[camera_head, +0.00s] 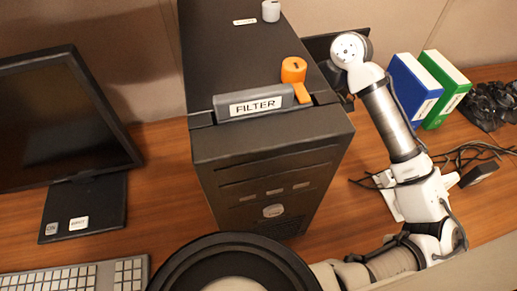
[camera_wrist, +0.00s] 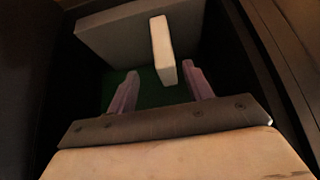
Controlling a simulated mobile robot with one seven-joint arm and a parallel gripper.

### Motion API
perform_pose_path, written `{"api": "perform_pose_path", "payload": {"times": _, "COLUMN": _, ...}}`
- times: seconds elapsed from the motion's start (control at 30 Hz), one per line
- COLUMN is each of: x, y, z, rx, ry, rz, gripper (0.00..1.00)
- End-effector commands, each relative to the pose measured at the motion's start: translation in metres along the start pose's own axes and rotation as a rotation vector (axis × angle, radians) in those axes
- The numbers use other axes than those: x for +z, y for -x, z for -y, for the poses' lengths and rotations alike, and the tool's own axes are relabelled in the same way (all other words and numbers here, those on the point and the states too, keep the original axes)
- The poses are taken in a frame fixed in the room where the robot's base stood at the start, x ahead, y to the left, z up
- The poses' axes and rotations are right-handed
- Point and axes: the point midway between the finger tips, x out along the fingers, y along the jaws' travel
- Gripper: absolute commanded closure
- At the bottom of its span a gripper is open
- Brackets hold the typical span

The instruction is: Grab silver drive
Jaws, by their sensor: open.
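In the wrist view, a pale, narrow slab (camera_wrist: 162,45), which looks like the silver drive, stands on edge inside a dark case. My gripper (camera_wrist: 159,70) is open, with its two fingers pointing into the case. The slab's lower end shows between the fingertips, with gaps on both sides; I cannot tell how deep it lies between them. No contact shows. In the head view, the black computer tower (camera_head: 265,160) hides my gripper and the drive; my arm reaches behind the tower from the right.
A grey block (camera_wrist: 110,32) sits behind the slab, above a green surface (camera_wrist: 150,92). Dark case walls flank my gripper closely. On the desk are a monitor (camera_head: 60,120), keyboard (camera_head: 80,278), blue binder (camera_head: 410,88), green binder (camera_head: 446,85) and loose cables (camera_head: 465,153).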

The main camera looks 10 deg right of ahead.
Motion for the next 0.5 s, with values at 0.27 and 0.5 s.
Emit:
{"api": "perform_pose_path", "payload": {"times": 0.27, "x": -0.001, "y": -0.036, "z": 0.001, "rx": 0.0, "ry": 0.001, "rz": -0.001, "gripper": 0.49}}
{"api": "perform_pose_path", "payload": {"times": 0.5, "x": -0.001, "y": -0.053, "z": 0.006, "rx": 0.0, "ry": 0.0, "rz": 0.0, "gripper": 0.49}}
